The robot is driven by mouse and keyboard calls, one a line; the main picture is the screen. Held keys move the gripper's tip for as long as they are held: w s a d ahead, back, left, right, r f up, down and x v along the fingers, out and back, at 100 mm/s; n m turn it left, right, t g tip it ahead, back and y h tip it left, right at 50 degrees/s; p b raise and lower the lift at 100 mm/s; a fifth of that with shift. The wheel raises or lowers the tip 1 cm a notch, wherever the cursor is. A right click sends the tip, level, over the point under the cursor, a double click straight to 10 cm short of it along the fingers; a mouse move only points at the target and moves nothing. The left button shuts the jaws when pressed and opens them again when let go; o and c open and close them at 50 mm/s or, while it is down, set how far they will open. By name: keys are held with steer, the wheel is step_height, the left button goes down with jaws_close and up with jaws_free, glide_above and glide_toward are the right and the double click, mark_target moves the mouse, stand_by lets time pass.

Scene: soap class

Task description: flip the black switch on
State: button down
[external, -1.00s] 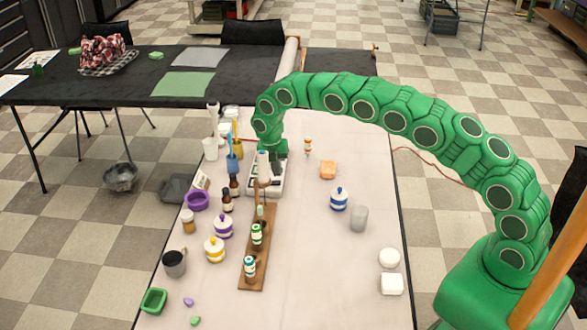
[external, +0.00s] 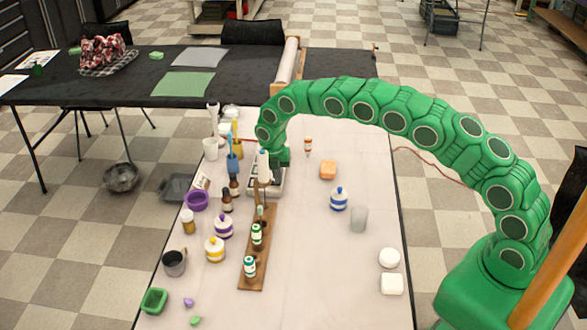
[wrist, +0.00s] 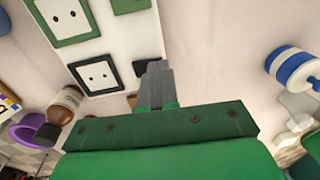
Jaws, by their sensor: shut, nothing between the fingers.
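A white power strip (wrist: 112,40) runs away under my gripper in the wrist view. One socket on it has a black frame (wrist: 98,76), and another has a green frame (wrist: 66,18). A small black switch (wrist: 147,68) shows beside the black-framed socket, right at my fingertips and partly covered by them. My gripper (wrist: 156,72) is shut and holds nothing. I cannot tell whether it touches the switch or which way the switch is tipped. In the external view my gripper (external: 279,172) is low over the strip (external: 279,188), hiding much of it.
A wooden rack (external: 252,270) with small bottles stands in front of the strip. Brown bottles (external: 227,201) and a purple bowl (external: 196,201) are to the left.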

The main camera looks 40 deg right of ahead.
steer(key=shift+f, duration=0.15)
steer(key=shift+w+a, duration=0.2)
steer(key=shift+a, duration=0.05)
steer(key=shift+w+a+r, duration=0.2)
steer(key=shift+w+a, duration=0.1)
stand_by(0.5)
step_height(320, 180, up, 14)
steer(key=w+a, duration=0.1)
stand_by(0.5)
stand_by(0.3)
